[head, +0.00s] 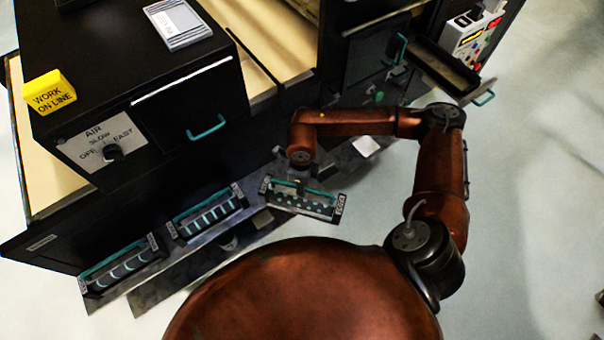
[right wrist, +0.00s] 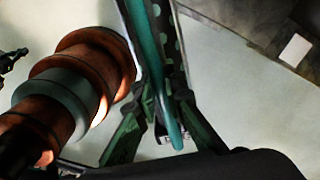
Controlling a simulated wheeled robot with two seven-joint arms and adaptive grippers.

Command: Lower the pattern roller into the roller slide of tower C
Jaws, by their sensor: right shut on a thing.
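The pattern roller (head: 301,200), a dark roller with pale dots in a frame with a teal top bar and lettered end plates, hangs below my right wrist in the head view. My right gripper (head: 299,186) is shut on its teal bar; the jaws are small and partly hidden under the wrist there. In the right wrist view, the green fingers (right wrist: 163,125) straddle the teal bar, with the dotted roller (right wrist: 176,55) beside it. An open black slide (head: 445,66) with a teal handle sticks out at upper right, apart from the roller. Its tower letter is not readable. My left gripper is not in view.
Two other framed rollers with striped patterns, one nearer (head: 122,264) and one farther (head: 208,212), sit on a grey rack along the machine's front. A black tower (head: 175,115) with a closed teal-handled front stands behind them. Pale floor is clear at right.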

